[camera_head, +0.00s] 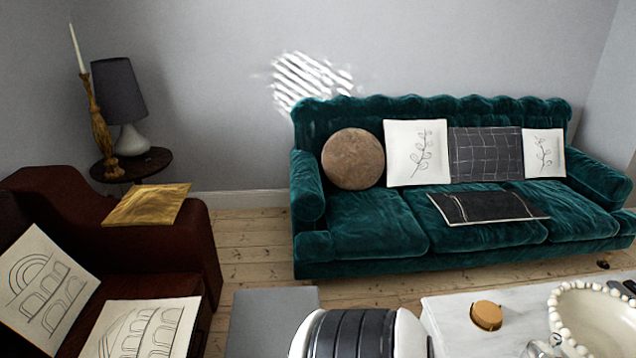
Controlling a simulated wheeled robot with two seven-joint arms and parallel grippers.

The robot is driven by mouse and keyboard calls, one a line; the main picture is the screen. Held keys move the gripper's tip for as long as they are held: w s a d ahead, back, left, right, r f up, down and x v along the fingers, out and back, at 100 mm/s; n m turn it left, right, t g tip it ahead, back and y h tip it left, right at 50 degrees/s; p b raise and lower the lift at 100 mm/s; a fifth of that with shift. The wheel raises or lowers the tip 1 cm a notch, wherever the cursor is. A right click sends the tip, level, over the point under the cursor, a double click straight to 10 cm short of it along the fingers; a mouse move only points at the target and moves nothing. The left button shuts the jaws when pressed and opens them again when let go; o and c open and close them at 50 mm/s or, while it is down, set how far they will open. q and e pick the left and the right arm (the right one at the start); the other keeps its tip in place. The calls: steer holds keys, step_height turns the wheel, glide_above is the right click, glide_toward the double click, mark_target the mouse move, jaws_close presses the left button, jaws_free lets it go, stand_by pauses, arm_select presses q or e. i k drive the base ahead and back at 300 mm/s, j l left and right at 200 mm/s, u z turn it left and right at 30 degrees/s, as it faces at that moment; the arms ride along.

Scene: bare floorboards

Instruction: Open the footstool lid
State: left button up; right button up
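A grey flat-topped block (272,304) stands at the bottom middle, between the dark red armchair and the white table. It looks like the footstool, with its top flat and level. Its lower part is cut off by the picture's bottom edge, and I cannot make out a lid seam. A white and black rounded part of my own body covers the area at its right. No fingers of my left or right gripper show in the picture.
A dark red armchair (170,245) with cushions stands at the left. A green sofa (370,225) stands at the back. A white marble table (455,312) at the bottom right holds a beaded bowl (592,322) and a round brown box (486,316). Floorboards (250,240) are clear before the sofa.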

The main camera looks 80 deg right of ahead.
mark_target(264, 322)
steer(key=z, duration=2)
